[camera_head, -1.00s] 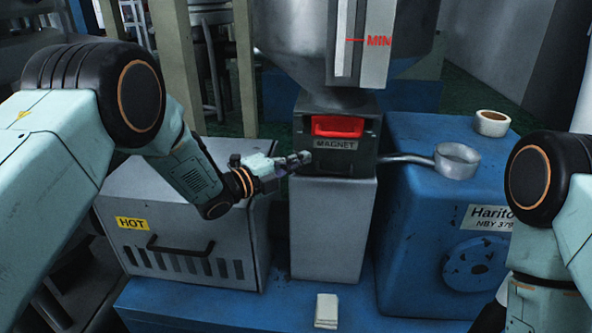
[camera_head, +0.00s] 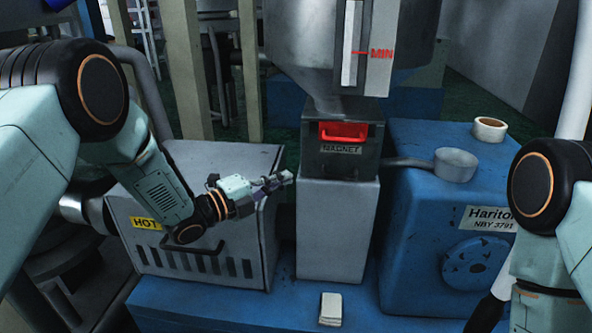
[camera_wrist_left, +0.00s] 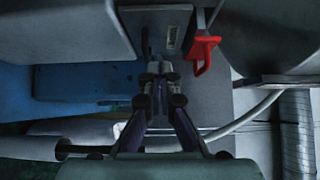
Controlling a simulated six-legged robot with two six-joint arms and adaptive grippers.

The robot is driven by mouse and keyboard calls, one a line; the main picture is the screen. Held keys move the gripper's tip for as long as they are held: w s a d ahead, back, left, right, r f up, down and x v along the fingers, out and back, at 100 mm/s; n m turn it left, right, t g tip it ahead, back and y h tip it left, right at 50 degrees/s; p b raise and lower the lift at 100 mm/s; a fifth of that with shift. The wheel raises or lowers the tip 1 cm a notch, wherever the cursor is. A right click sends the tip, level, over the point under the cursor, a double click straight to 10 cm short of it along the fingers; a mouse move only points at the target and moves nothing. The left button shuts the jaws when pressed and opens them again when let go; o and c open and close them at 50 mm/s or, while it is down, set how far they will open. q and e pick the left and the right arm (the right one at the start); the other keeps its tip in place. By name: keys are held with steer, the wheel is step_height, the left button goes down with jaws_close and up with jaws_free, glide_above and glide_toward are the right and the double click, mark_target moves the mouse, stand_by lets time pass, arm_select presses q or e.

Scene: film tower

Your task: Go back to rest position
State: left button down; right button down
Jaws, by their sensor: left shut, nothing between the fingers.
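My left gripper (camera_head: 284,178) is shut and empty. In the head view it hovers in front of the grey box marked HOT, with its tips just left of the grey column under the magnet drawer. In the left wrist view its fingers (camera_wrist_left: 159,68) meet at the tips, and a red handle (camera_wrist_left: 202,54) shows to their right, apart from them. The magnet drawer's red handle (camera_head: 344,132) sits up and to the right of the gripper in the head view. My right arm comes in at the right edge of the head view; its gripper is out of the picture.
The HOT box (camera_head: 190,258) stands low on the left, close to my left forearm. A blue machine (camera_head: 420,235) fills the right, with a metal pan (camera_head: 456,166) and a tape roll (camera_head: 489,130) on top. A small pale block (camera_head: 331,309) lies on the blue base.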

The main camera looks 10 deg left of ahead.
arm_select(q)
steer(key=s+a+f+n+g+y, duration=0.2)
steer(key=s+a+f+n+y, duration=0.25)
steer(key=s+f+n, duration=0.45)
steer(key=s+a+f+n+g+y, duration=0.2)
steer(key=s+a+f+n+y, duration=0.4)
steer(key=f+n, duration=0.55)
steer(key=s+f+n+g, duration=0.2)
steer(key=s+g, duration=0.1)
steer(key=s, duration=0.7)
steer(key=s+f+n+g+y, duration=0.1)
steer(key=s+f+n+g, duration=0.1)
steer(key=s, duration=0.8)
steer(key=s+a+f+n+g+y, duration=0.1)
steer(key=s+f+n+g, duration=0.1)
steer(key=s, duration=0.9)
steer(key=shift+f+n+g, duration=0.4)
steer(key=shift+n+g, duration=0.05)
steer(key=shift+g, duration=0.45)
steer(key=shift+a, duration=0.1)
